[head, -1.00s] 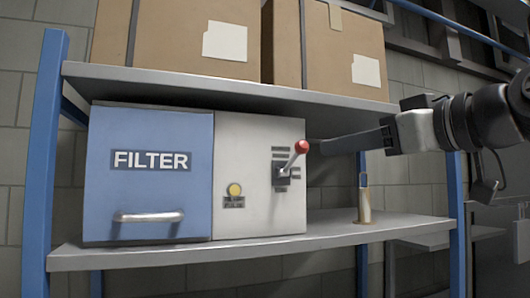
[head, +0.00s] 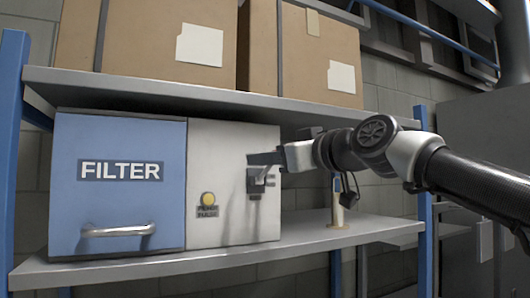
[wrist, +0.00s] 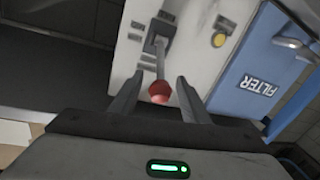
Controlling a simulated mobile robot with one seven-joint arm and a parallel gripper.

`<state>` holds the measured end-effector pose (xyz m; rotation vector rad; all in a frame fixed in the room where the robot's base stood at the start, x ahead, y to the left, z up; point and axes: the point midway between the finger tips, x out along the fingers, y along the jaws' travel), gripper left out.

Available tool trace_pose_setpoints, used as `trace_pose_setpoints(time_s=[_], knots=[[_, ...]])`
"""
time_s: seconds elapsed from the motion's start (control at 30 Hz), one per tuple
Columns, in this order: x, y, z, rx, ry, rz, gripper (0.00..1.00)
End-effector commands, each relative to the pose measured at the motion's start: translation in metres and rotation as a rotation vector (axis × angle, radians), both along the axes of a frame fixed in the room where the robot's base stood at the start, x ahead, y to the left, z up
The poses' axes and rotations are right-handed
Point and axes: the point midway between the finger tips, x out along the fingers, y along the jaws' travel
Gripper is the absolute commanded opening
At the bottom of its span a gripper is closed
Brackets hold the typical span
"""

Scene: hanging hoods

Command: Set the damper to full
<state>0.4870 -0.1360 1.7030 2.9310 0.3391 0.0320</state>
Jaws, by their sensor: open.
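The damper lever, with its red ball knob (wrist: 159,92) and slim metal stem, stands out from the light grey control panel (head: 205,160) of the filter unit. In the wrist view the knob lies between the two fingers of my gripper (wrist: 155,97), which are open with a gap on each side. In the head view my gripper (head: 268,159) is at the lever's plate and hides the knob. Part of the lever's dark base (head: 256,180) shows below it. Markings beside the lever are mostly covered and too small to read.
A blue filter door (head: 115,195) with a handle is left of the panel, and a yellow button (head: 208,198) is on the panel. The unit stands on a grey shelf (head: 200,263). Cardboard boxes (head: 150,65) sit on the shelf above. A small brass-coloured post (head: 336,215) stands to the right.

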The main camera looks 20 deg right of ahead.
Motion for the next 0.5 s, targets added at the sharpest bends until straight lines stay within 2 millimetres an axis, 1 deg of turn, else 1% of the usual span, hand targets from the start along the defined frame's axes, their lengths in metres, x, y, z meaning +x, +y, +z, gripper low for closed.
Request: trace_pose_setpoints(time_s=[0.03,0.2,0.47,0.5], knots=[[0.007,0.002,0.001,0.0,0.0,0.002,0.43],[0.017,0.004,0.001,0.0,0.0,0.0,0.43],[0.019,0.004,0.0,0.0,-0.001,-0.001,0.43],[0.019,0.004,0.0,0.0,-0.001,-0.001,0.41]])
